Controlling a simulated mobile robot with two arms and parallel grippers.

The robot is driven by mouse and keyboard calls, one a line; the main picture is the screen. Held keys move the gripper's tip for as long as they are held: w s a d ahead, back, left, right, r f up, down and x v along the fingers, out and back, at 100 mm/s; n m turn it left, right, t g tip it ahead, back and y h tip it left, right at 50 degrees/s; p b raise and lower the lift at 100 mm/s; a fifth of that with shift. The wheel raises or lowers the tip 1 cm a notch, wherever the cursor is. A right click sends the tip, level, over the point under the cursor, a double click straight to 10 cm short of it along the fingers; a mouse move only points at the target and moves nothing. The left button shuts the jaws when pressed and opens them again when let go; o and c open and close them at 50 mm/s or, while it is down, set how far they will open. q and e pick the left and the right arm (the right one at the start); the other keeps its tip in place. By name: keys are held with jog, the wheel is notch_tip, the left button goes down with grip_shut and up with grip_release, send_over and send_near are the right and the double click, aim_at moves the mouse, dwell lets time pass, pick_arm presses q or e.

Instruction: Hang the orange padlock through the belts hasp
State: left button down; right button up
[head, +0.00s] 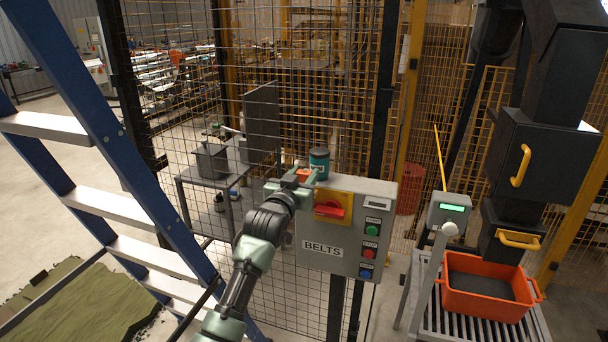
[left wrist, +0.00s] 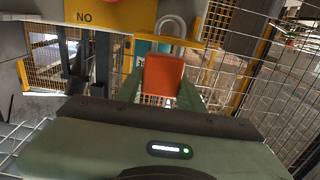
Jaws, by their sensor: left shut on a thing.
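The grey control box labelled BELTS (head: 345,225) stands on a post in front of the mesh fence, with a red handle (head: 329,208) on a yellow plate. My left gripper (head: 304,178) is at the box's upper left and is shut on the orange padlock (head: 303,173). In the left wrist view the padlock (left wrist: 164,75) sits between the green fingers, its grey shackle (left wrist: 172,24) pointing up the picture. The yellow plate (left wrist: 90,17) shows there at the upper left. I cannot tell whether the shackle touches the hasp. My right gripper is out of view.
A teal canister (head: 319,163) stands at the top of the box, close to my gripper. A blue ladder (head: 120,150) is at the left. An orange crate (head: 487,303) sits on rollers at the right, beside a grey display unit (head: 449,214). Mesh fencing (head: 340,100) stands behind.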

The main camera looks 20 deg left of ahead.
pick_arm(q)
jog(key=shift+f+b, duration=0.35)
jog(key=shift+f, duration=0.3)
jog(key=c, duration=0.8)
grip_release()
jog(key=shift+r, duration=0.1)
jog(key=shift+s+f, duration=0.2)
jog(key=shift+s, duration=0.35)
jog(key=s+b, duration=0.2)
jog(key=s, duration=0.4)
jog(key=shift+s+a+r, duration=0.1)
jog(key=shift+s+r, duration=0.05)
jog(key=shift+s, duration=0.25)
